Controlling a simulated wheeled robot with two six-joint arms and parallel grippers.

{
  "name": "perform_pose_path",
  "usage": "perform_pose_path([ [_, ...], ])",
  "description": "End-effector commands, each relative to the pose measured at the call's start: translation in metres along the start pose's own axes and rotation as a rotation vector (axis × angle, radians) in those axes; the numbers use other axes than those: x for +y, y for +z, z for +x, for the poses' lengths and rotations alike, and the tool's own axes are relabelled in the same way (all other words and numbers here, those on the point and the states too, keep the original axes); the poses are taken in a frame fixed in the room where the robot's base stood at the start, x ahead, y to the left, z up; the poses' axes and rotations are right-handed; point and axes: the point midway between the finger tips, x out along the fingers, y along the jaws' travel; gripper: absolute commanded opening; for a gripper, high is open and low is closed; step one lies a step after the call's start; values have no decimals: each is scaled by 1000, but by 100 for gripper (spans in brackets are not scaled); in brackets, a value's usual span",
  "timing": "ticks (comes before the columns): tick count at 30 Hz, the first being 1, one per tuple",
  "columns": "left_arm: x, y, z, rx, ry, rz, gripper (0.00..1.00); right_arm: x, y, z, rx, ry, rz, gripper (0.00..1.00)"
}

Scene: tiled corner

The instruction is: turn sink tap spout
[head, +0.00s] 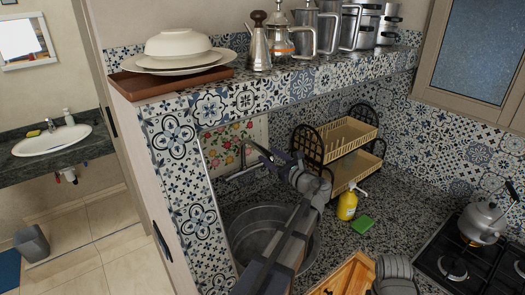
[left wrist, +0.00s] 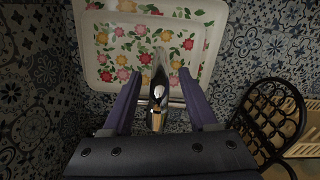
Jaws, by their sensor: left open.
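The sink tap (head: 243,173) is silver and stands at the back of the round metal sink (head: 240,246). In the left wrist view the tap spout (left wrist: 159,90) shows between my fingers, pointing toward the camera. My left gripper (head: 264,156) reaches in over the sink, close to the tap. In the left wrist view my left gripper (left wrist: 160,78) is open, with one finger on each side of the spout and a visible gap on both sides. My arm hides part of the sink.
A floral tray (left wrist: 110,44) stands against the wall behind the tap. A dish rack (head: 345,134), a yellow soap bottle (head: 347,206) and a green sponge (head: 362,224) are right of the sink. A kettle (head: 482,221) sits on the stove. A tiled ledge (head: 245,98) runs above.

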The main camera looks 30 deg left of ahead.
Motion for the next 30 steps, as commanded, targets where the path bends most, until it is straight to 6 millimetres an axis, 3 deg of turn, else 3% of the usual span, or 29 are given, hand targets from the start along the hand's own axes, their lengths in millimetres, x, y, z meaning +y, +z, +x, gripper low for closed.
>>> perform_pose_path([
  [3,-1,0,21,0,3,-1,59,0,0,0,0,0,0,50],
  [9,0,0,42,1,2,-1,59,0,0,0,0,0,0,50],
  [21,0,0,48,1,1,-2,59,0,0,0,0,0,0,50],
  [30,0,0,48,1,1,-2,26,0,0,0,0,0,0,50],
])
